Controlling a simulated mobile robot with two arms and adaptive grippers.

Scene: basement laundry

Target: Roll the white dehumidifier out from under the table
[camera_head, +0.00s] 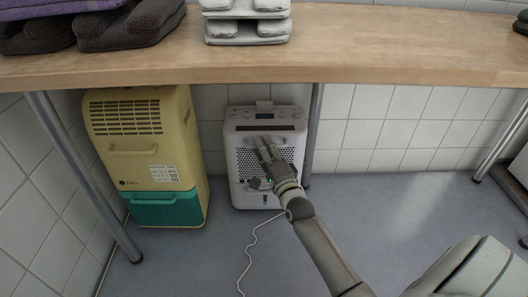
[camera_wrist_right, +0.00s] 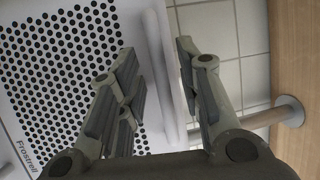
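The white dehumidifier (camera_head: 241,165) stands upright on the floor under the table, its perforated front facing me. In the right wrist view its perforated panel (camera_wrist_right: 60,60) fills the left side, with a pale bar like a handle (camera_wrist_right: 162,75) beside it. My right gripper (camera_head: 264,143) is at the upper front of the dehumidifier. In the wrist view its fingers (camera_wrist_right: 157,60) are apart, one on each side of the bar; I see no grip on it. My right arm hides part of the front's lower right. My left gripper is not in view.
The wooden table (camera_head: 390,45) overhangs the dehumidifier, with a metal leg (camera_head: 315,125) close on its right. A yellow and green dehumidifier (camera_head: 140,150) stands to the left. A white cord (camera_head: 248,250) trails forward on the floor. The grey floor (camera_head: 390,205) on the right is clear.

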